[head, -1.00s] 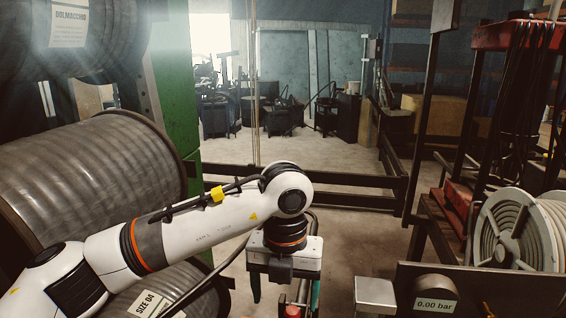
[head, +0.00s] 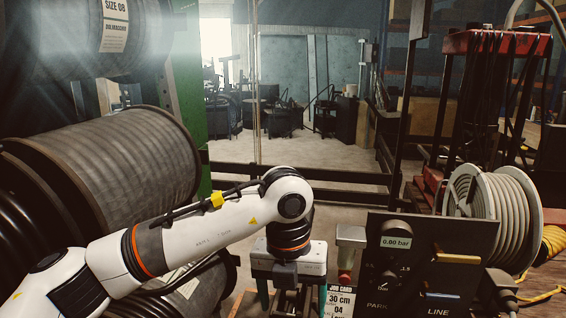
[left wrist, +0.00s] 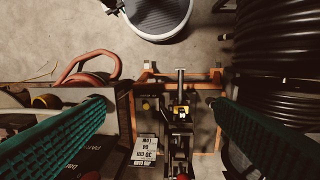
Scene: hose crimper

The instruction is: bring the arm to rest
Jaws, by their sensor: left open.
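My left arm (head: 200,238) comes in from the left in the head view, bent at a raised elbow. My left gripper (head: 292,298) hangs below it, pointing down. In the left wrist view, the teal fingers of the left gripper (left wrist: 160,107) are wide apart with nothing held between them. Beneath the gap is a small bench machine (left wrist: 180,112), seen from above. A job card (left wrist: 145,148) lies beside it; its printed side also shows in the head view (head: 339,300). My right gripper is in neither view.
A dark control panel (head: 440,265) with a gauge and knobs stands right of the gripper. A red button (head: 345,277) is close by. Large hose drums (head: 120,160) crowd the left. A pale hose reel (head: 497,208) stands at right. Open floor (head: 290,152) lies behind a dark rail.

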